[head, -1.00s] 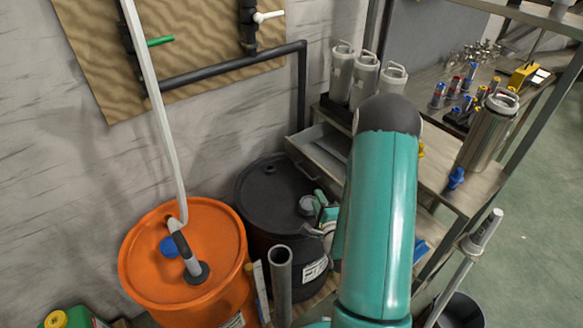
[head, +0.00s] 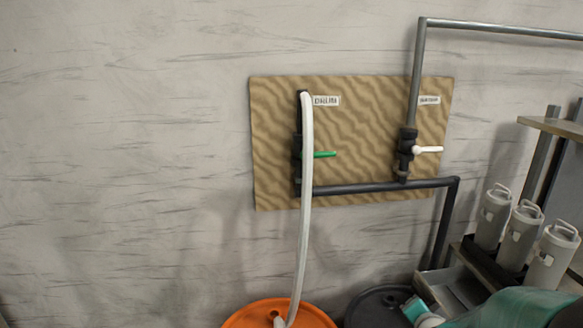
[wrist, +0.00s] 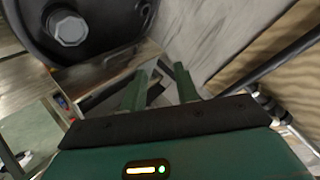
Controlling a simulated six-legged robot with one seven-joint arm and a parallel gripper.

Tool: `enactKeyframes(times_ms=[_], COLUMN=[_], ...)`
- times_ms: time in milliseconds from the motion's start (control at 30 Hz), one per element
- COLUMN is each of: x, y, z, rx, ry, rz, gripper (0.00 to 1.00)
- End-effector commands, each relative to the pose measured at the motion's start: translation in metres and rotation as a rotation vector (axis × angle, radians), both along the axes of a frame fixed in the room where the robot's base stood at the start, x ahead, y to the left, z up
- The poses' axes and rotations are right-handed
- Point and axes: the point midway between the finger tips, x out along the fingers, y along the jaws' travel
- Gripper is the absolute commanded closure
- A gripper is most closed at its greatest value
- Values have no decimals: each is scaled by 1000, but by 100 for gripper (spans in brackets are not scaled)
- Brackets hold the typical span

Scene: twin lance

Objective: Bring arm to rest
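My arm (head: 525,308) shows as a teal link low at the right of the head view, with a smaller teal and white part of it to the left over the black drum. My gripper (wrist: 160,84) shows in the wrist view with its two green fingers apart and nothing between them. The fingertips point towards a drawer-like metal edge and the wall; I cannot tell their exact distance from these.
The orange drum (head: 275,315) and black drum (head: 372,306) stand at the bottom. A pale hose (head: 304,220) rises to a wooden panel (head: 365,125) with green and white valve handles. White canisters (head: 524,236) stand on the right. The left wall is clear.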

Motion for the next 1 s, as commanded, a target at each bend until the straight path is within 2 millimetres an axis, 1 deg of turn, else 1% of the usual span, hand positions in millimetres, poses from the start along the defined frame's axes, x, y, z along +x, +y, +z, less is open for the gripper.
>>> enactKeyframes(times_ms=[33,167,267,467,567,600,700,800,900,1000], x=[-4,-24,-44,-97,-129,-142,-174,-198,-210,-213], y=[10,33,51,90,108,116,131,140,144,145], z=[16,44,65,101,116,121,131,137,139,139], rx=[-43,-147,-217,-334,-387,-404,-444,-469,-482,-485], ry=[29,137,215,360,425,448,500,533,552,558], rz=[34,122,201,389,499,545,655,737,781,793], gripper=[69,69,69,69,69,69,69,69,69,69])
